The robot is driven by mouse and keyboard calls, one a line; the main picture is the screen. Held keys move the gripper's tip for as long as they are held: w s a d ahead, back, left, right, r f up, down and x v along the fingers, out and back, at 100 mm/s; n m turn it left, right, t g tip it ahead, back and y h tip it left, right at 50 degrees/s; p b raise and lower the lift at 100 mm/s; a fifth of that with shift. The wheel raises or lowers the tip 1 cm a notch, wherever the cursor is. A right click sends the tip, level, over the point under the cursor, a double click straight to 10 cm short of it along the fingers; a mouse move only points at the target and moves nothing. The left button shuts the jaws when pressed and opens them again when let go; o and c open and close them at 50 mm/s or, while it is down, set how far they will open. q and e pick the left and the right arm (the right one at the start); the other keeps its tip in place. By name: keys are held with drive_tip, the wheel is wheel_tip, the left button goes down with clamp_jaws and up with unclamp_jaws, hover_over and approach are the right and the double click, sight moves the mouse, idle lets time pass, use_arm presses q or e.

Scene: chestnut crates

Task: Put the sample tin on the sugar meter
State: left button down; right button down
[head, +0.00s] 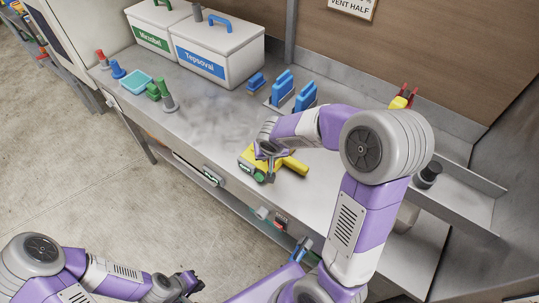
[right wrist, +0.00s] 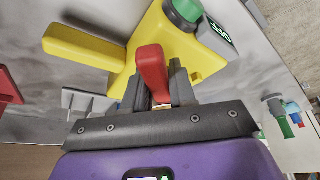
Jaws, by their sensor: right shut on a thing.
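My right gripper (right wrist: 160,88) is shut on a red upright piece (right wrist: 151,66), which stands between its two dark fingers. Right behind it is a yellow device (right wrist: 172,45) with a yellow handle, a green knob and a small dark green label. I cannot tell whether the red piece is part of it. In the head view the yellow device (head: 293,165) lies on the bench, partly hidden under my right gripper (head: 266,154). My left gripper (head: 193,282) is low at the bottom left, away from the bench; its jaws are too small to read. I cannot pick out the sample tin or sugar meter for sure.
Two white lidded boxes (head: 240,62) stand at the back left. Red, blue and green pieces and a teal tray (head: 136,83) are at the left end. Blue blocks (head: 283,87) stand behind my right arm. A dark round thing (head: 430,173) is at right. The left-middle bench is clear.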

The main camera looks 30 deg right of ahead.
drive_tip(key=shift+f, duration=0.15)
drive_tip(key=c, duration=0.9)
unclamp_jaws()
drive_tip(key=shift+r, duration=0.3)
drive_tip(key=p+v, duration=0.3)
drive_tip(key=v, duration=0.8)
drive_tip(key=shift+s+a+r, duration=0.1)
drive_tip(key=shift+s+r, duration=0.2)
drive_tip(key=shift+r, duration=0.05)
